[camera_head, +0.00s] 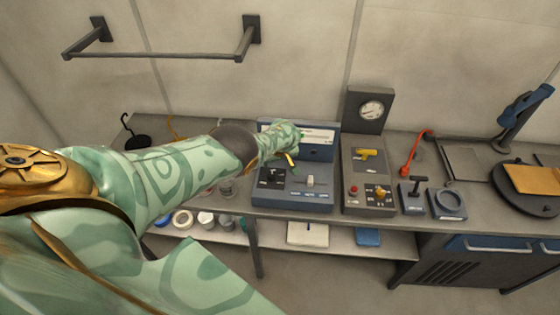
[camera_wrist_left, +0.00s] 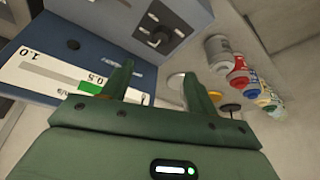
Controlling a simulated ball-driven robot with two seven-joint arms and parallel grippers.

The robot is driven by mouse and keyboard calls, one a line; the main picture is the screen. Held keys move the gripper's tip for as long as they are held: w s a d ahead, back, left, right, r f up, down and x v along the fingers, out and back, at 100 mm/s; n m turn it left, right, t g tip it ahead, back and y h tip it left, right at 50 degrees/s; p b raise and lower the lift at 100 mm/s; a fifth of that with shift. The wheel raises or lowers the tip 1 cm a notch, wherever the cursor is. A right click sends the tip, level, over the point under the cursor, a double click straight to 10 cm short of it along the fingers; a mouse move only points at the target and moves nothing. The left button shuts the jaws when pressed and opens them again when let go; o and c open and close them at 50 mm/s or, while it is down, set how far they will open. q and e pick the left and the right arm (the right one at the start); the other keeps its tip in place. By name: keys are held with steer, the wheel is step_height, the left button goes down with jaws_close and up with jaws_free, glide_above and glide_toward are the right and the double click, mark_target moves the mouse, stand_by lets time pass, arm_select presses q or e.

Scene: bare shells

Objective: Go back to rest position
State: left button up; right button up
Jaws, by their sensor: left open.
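My left arm, patterned pale green, reaches in from the left in the head view. Its gripper (camera_head: 291,157) is over the blue-grey control box (camera_head: 315,200) on the bench. In the left wrist view the two dark green fingers (camera_wrist_left: 158,84) stand apart with nothing visibly held between them. The box's scale strip (camera_wrist_left: 62,77), marked 0.5 and 1.0 with a green bar, is beside the left finger. I cannot tell whether a finger touches the box. My right gripper is not in view.
A gauge box (camera_head: 366,110) and a panel with a yellow handle (camera_head: 366,153) stand to the right. A red hooked lever (camera_head: 413,155) and a round dark stand (camera_head: 520,185) are farther right. Several cans (camera_wrist_left: 228,65) show in the wrist view. A wall rail (camera_head: 155,55) hangs above.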

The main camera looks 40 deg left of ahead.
arm_select(q)
steer(key=s+d+f+m+h+b, duration=0.1)
steer(key=s+d+f+m+b, duration=0.15)
steer(key=s+f+b, duration=0.7)
steer(key=s+d+f+m+b, duration=0.25)
steer(key=s+f, duration=0.25)
steer(key=f, duration=1)
steer(key=s+d+f+m+h+b, duration=0.1)
steer(key=s+d+f+m+b, duration=0.15)
steer(key=s+f+b, duration=0.65)
steer(key=s+d+f+m+b, duration=0.2)
steer(key=s+f+b, duration=0.1)
steer(key=s+f, duration=0.5)
steer(key=s+d+f+m+g+h+b, duration=0.1)
steer(key=s+d+f+m+b, duration=0.1)
steer(key=s+f, duration=0.6)
steer(key=s+d+f+m+b, duration=0.3)
steer(key=s+f, duration=0.5)
steer(key=s, duration=0.5)
steer(key=shift+s+d+f+g+h+b, duration=0.15)
steer(key=shift+s+d+g+h+b, duration=0.2)
steer(key=shift+d+b, duration=0.55)
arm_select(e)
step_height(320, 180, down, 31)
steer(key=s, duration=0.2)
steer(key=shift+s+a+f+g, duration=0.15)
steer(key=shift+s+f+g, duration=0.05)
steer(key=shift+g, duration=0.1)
